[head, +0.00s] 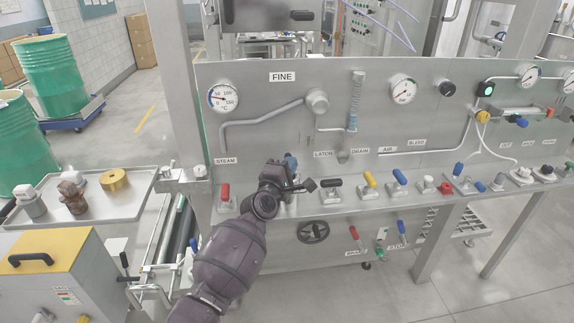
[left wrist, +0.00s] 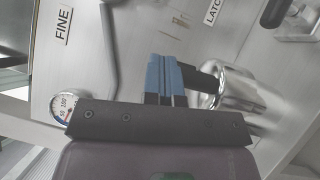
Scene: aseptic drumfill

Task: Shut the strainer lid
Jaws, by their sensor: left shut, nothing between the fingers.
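My left gripper (head: 290,160) is at the panel's front ledge, between the red-handled valve and the black-handled valve. Its blue fingertips also show in the left wrist view (left wrist: 168,80); they are together with nothing between them. A shiny round metal body (left wrist: 242,95), perhaps the strainer or its lid, sits just right of the fingers in the left wrist view. A black stub (left wrist: 208,76) lies between it and the fingers; I cannot tell whether they touch. In the head view my gripper hides most of this spot, and the lid's angle cannot be told. My right gripper is not in view.
The steel panel (head: 260,130) carries gauges, pipes and a FINE label. Along its ledge stand a red valve handle (head: 225,192), a black handle (head: 331,183) and a yellow handle (head: 370,180). A tray (head: 125,205) with fittings is at the left.

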